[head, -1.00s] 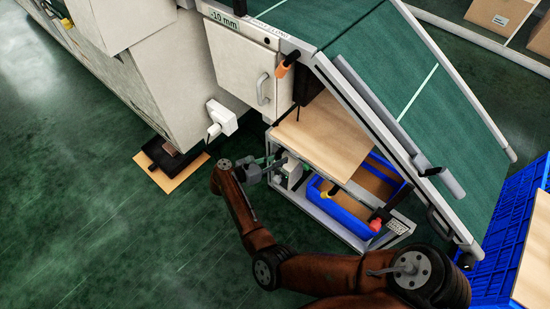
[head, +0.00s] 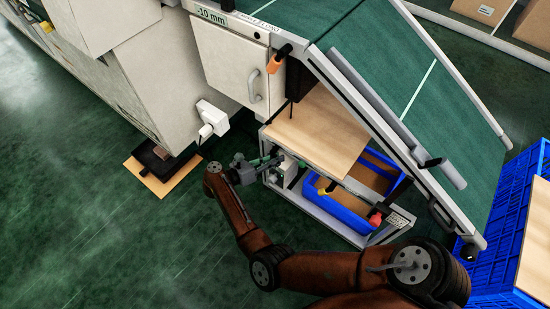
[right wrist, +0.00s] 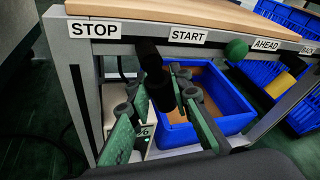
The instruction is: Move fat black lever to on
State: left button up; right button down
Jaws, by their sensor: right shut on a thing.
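A fat black lever (right wrist: 150,55) shows in the right wrist view, between the STOP label (right wrist: 95,30) and the START label (right wrist: 187,36) on the bench front edge. My right gripper (right wrist: 160,98) has its green fingers on either side of the lever's lower part and is shut on it. In the head view my right gripper (head: 268,164) is at the left front corner of the wooden-topped bench (head: 315,130); the lever is too small to tell there. My left gripper is not in view.
A blue bin (head: 345,222) sits under the bench top. A green knob (right wrist: 237,49) is right of START, near the AHEAD label (right wrist: 266,44). A white cabinet door (head: 232,65) is behind the bench. A blue crate (head: 510,215) stands to the right. Floor at left is open.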

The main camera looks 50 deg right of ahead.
jog(key=c, duration=1.7)
grip_release()
jog(key=shift+c, duration=0.2)
jog(key=shift+a, duration=0.1)
jog(key=v, duration=1.2)
